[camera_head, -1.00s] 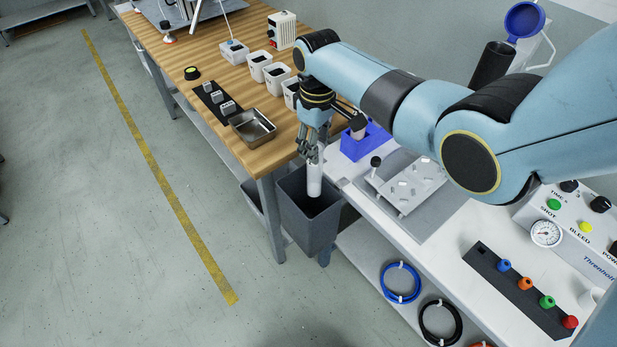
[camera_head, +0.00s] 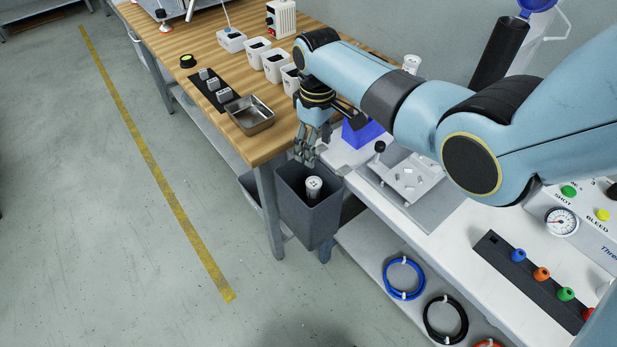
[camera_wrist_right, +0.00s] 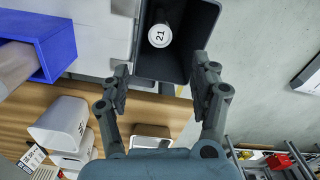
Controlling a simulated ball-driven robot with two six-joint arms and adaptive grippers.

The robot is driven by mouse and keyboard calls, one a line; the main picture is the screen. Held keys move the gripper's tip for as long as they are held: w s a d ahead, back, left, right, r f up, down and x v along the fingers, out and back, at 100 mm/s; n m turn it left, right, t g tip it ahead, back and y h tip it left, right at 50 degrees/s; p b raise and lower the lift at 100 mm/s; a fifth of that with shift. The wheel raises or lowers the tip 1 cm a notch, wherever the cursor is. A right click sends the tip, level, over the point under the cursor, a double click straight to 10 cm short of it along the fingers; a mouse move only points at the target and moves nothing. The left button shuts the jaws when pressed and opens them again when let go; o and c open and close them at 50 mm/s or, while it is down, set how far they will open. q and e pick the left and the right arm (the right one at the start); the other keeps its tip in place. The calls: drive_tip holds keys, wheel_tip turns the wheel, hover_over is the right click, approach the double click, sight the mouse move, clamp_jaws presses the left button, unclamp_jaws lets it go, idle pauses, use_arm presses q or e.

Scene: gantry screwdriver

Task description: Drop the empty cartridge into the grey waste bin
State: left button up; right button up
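The empty cartridge (camera_head: 314,186), white with a round end cap, is inside the grey waste bin (camera_head: 312,219) in the head view. In the right wrist view the cartridge (camera_wrist_right: 160,36) shows its cap marked "21" within the dark bin (camera_wrist_right: 203,14). My right gripper (camera_head: 304,161) is above the bin's back rim, pointing down. Its fingers are spread apart with nothing between them, as the right wrist view of the gripper (camera_wrist_right: 160,85) shows. The cartridge is apart from the fingers. My left gripper is in neither view.
The wooden bench (camera_head: 205,45) carries a metal tray (camera_head: 250,114) and several white bins (camera_head: 276,66). The white bench (camera_head: 462,240) at right holds a blue block (camera_head: 357,131), a metal fixture (camera_head: 408,176) and a control box (camera_head: 590,215). Open floor lies to the left.

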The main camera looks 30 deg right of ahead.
wheel_tip(320, 180, up, 12)
idle(0.6)
drive_tip(key=shift+f, duration=0.1)
drive_tip(key=s+f+m+b, duration=0.3)
drive_tip(key=s+f+b, duration=0.7)
drive_tip(key=s+f, duration=3.6)
drive_tip(key=shift+s+f+m+t+h, duration=0.3)
drive_tip(key=shift+s+f+t+h, duration=0.1)
drive_tip(key=shift+f, duration=1.45)
drive_tip(key=shift+w+d, duration=0.1)
